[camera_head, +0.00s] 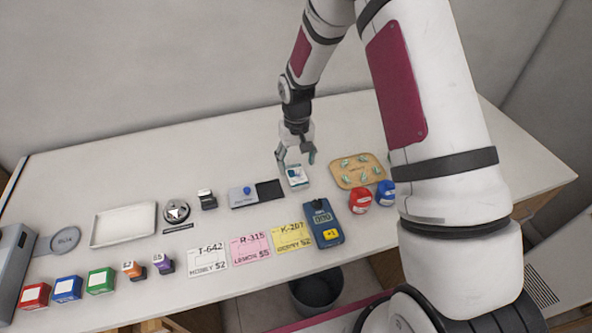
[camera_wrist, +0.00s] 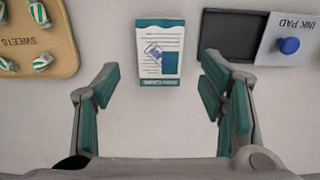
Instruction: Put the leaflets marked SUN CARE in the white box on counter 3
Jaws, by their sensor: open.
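A small stack of white leaflets with teal bands (camera_head: 297,175) lies on the counter; it also shows in the wrist view (camera_wrist: 160,52). The lettering on its near band is upside down and looks like SUN CARE. My gripper (camera_head: 296,157) is open above the leaflets. In the wrist view its two teal-padded fingers (camera_wrist: 160,88) stand apart, one on each side of the stack's line, with nothing between them. The leaflets lie just beyond the fingertips. I cannot identify a white box or a counter number.
A sweets tray (camera_head: 347,183) lies to the right of the leaflets, an ink pad (camera_head: 243,196) to the left. Red and blue round items, a blue card reader (camera_head: 322,222) and price cards stand nearer. A white shallow tray (camera_head: 124,224) lies at left. The back strip is clear.

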